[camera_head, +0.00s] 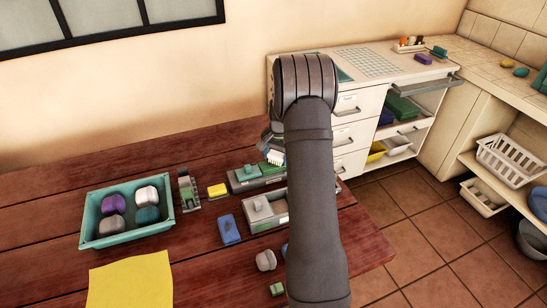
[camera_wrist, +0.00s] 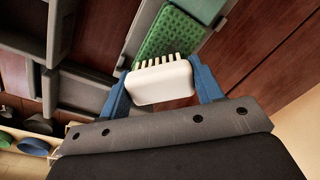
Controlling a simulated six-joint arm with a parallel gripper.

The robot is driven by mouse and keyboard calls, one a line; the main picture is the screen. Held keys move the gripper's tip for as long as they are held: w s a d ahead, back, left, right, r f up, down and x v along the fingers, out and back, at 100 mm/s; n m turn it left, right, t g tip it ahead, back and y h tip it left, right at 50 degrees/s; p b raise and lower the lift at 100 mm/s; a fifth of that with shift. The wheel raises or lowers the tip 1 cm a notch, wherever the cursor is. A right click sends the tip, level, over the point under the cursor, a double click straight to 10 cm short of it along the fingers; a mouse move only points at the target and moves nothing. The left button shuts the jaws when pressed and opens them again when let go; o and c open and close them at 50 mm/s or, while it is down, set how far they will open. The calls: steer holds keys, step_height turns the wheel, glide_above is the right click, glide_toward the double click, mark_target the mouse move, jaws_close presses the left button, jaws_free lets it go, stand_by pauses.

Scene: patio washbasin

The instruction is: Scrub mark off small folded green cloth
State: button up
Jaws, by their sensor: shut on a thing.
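My gripper (camera_wrist: 160,88) is shut on a white brush (camera_wrist: 160,82), one blue finger on each side. The brush's pale bristles point toward a green, textured, flat block that looks like the folded green cloth (camera_wrist: 168,38). This cloth lies on a grey tray (camera_wrist: 142,28); whether the bristles touch it I cannot tell. In the head view, the brush (camera_head: 275,157) shows beside my arm, just above the grey tray (camera_head: 236,186) with green pieces (camera_head: 250,171) on it. My arm hides part of the tray. I cannot make out a mark on the cloth.
A teal tray (camera_head: 88,238) with several rounded pieces stands left on the wooden table. A yellow block (camera_head: 217,190), a blue block (camera_head: 228,229), a grey container (camera_head: 262,224) and a yellow sheet (camera_head: 130,282) lie nearby. White drawers (camera_head: 350,135) stand behind.

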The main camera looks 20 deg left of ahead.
steer(key=shift+s+a+f, duration=0.15)
steer(key=shift+s+a, duration=0.75)
steer(key=shift+s, duration=0.1)
steer(key=shift+w+d, duration=1)
steer(key=shift+w, duration=0.05)
steer(key=shift+s+a+r, duration=0.2)
steer(key=shift+s+a, duration=0.85)
steer(key=shift+a, duration=0.05)
steer(key=shift+w+d+f, duration=0.1)
steer(key=shift+w+d, duration=0.95)
steer(key=shift+d, duration=0.05)
steer(key=shift+s+a, duration=1.1)
steer(key=shift+w+d, duration=1.05)
steer(key=shift+w, duration=0.05)
steer(key=shift+s+a+f, duration=0.1)
steer(key=shift+s+a, duration=0.85)
steer(key=shift+s, duration=0.1)
